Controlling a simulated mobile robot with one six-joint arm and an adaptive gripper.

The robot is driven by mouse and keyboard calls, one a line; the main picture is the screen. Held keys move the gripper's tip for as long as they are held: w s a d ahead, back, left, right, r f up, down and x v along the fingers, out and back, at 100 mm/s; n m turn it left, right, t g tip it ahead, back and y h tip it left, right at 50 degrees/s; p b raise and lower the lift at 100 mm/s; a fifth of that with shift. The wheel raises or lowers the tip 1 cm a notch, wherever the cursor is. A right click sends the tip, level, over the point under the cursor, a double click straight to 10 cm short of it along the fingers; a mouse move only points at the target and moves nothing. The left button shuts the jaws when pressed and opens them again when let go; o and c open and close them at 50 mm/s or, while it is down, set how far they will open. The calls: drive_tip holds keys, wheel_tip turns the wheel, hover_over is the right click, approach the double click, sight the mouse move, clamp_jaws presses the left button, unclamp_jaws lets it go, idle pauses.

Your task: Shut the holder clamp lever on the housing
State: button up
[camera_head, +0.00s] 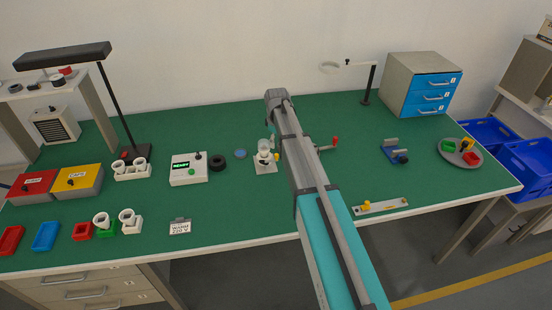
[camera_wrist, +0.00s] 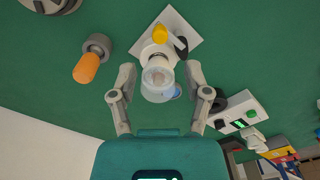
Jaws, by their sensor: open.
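The housing (camera_head: 265,158) is a small white holder on a square white base plate, just left of my arm in the head view. It also shows in the wrist view (camera_wrist: 156,50). A clear glass bulb (camera_wrist: 158,82) stands in it. A yellow knob (camera_wrist: 160,34), which looks like the clamp lever's end, sits at the holder's side; a dark part (camera_wrist: 181,46) is beside it. I cannot tell the lever's exact angle. My gripper (camera_wrist: 161,76) is open and empty, its fingers apart on either side of the bulb in the wrist view.
The white tester box (camera_head: 188,169) with a green display and a black ring (camera_head: 218,162) stand left of the housing. An orange-ended piece (camera_wrist: 88,66) lies on the other side. A lamp stand (camera_head: 115,105) is farther left.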

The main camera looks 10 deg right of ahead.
sight(277, 155)
drive_tip(key=shift+f+b, duration=3.15)
drive_tip(key=shift+f, duration=0.35)
